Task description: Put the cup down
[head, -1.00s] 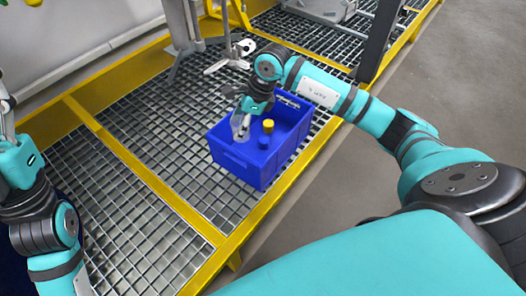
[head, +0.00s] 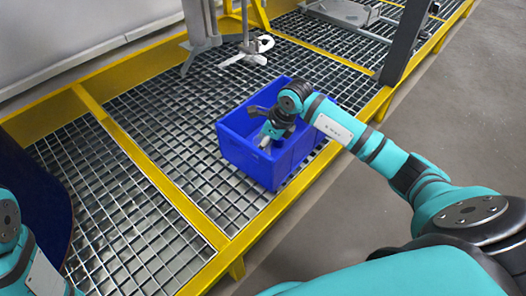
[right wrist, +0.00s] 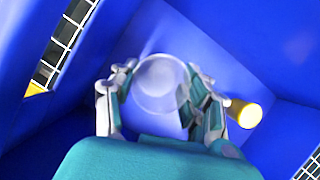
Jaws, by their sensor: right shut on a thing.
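A clear, see-through cup (right wrist: 160,80) sits between the fingers of my right gripper in the right wrist view. My right gripper (head: 264,143) is shut on the cup, with its fingers reaching down inside the blue crate (head: 243,160). In the right wrist view the gripper's fingers (right wrist: 160,98) are on both sides of the cup, and the blue crate floor and walls surround it. I cannot tell whether the cup touches the crate floor. In the head view the cup is hard to make out. My left gripper is out of view; only part of that arm shows.
A yellow-ended cylinder (right wrist: 245,113) lies or stands in the crate, close to the right finger. The crate stands on a metal grating (head: 150,165) with a yellow frame edge (head: 255,222).

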